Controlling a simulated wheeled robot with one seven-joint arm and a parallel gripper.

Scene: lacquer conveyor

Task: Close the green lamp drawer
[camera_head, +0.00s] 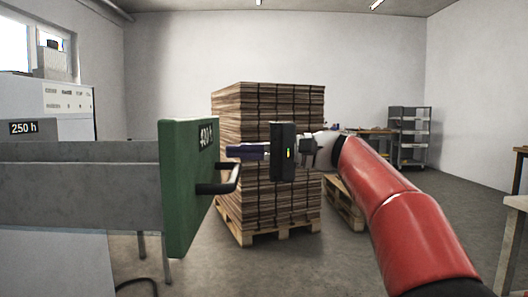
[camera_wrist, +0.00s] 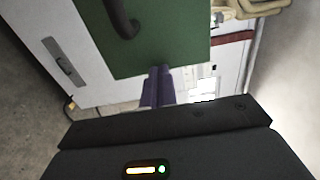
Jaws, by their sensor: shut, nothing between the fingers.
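The green drawer front (camera_head: 188,215) stands out to the right of the white cabinet (camera_head: 75,100) on long grey sides (camera_head: 80,190), so the drawer is pulled far open. A black bar handle (camera_head: 222,182) sticks out from its face. My gripper (camera_head: 230,152) is shut and empty, its purple fingers pointing at the upper part of the front, above the handle. In the wrist view the fingers (camera_wrist: 160,72) reach the edge of the green panel (camera_wrist: 165,40), and the handle (camera_wrist: 122,18) is at the top. I cannot tell whether the fingertips touch the panel.
A tall stack of cardboard (camera_head: 265,105) on a wooden pallet (camera_head: 270,235) stands behind my gripper. A grey shelf cart (camera_head: 410,135) is at the back right. A table edge (camera_head: 515,203) shows at the right. The floor between is mostly clear.

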